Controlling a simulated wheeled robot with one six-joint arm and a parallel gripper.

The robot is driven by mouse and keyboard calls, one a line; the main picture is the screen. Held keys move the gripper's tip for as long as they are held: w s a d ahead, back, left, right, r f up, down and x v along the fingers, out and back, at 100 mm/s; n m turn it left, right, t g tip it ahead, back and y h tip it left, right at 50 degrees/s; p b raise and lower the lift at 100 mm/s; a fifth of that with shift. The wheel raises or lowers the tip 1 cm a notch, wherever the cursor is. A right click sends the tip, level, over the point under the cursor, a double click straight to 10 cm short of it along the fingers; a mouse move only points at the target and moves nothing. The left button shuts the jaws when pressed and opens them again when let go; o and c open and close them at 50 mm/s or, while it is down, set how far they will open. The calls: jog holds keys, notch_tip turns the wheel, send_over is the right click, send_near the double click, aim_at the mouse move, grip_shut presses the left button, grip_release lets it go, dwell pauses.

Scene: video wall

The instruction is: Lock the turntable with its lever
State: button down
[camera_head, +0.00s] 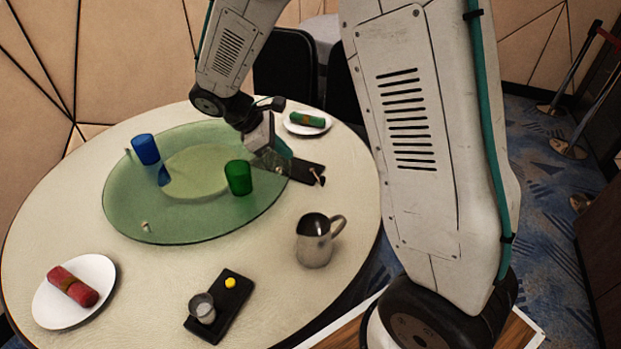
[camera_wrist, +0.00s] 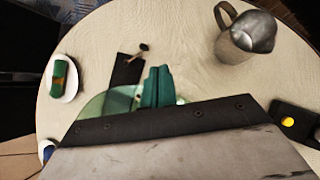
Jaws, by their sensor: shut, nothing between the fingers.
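The turntable (camera_head: 135,205) is a round green glass disc on the table. A black plate with a small lever (camera_head: 318,178) is at its right edge in the head view. In the wrist view the black plate (camera_wrist: 126,76) and the knobbed lever (camera_wrist: 143,48) lie just left of and beyond my fingers. My gripper (camera_wrist: 158,70) is shut with its teal fingers together and empty. In the head view my gripper (camera_head: 284,152) is at the turntable's right edge beside the plate; contact with the lever is not visible.
A blue cup (camera_head: 145,149) and a green cup (camera_head: 239,178) stand on the turntable, the green one close to my gripper. A metal pitcher (camera_head: 314,244) and a black tray (camera_head: 233,298) are nearer the front. Plates with rolled napkins lie at left (camera_head: 106,271) and back (camera_head: 296,128).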

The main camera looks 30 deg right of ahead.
jog(key=w+f+n, duration=0.1)
jog(key=f, duration=0.2)
jog(key=w+a+f+n+h, duration=0.1)
jog(key=w+f, duration=0.1)
jog(key=w+f+n, duration=0.1)
jog(key=f, duration=0.2)
jog(key=shift+w+a+f+n, duration=0.2)
jog(key=shift+w+f+n, duration=0.1)
jog(key=shift+w, duration=0.1)
send_near(320, 183)
notch_tip(320, 183, down, 4)
jog(key=shift+s+a+f, duration=0.15)
jog(key=shift+a, duration=0.05)
jog(key=d, duration=0.2)
jog(key=shift+s+d, duration=0.25)
jog(key=shift+s+d+f, duration=0.1)
jog(key=shift+d, duration=0.65)
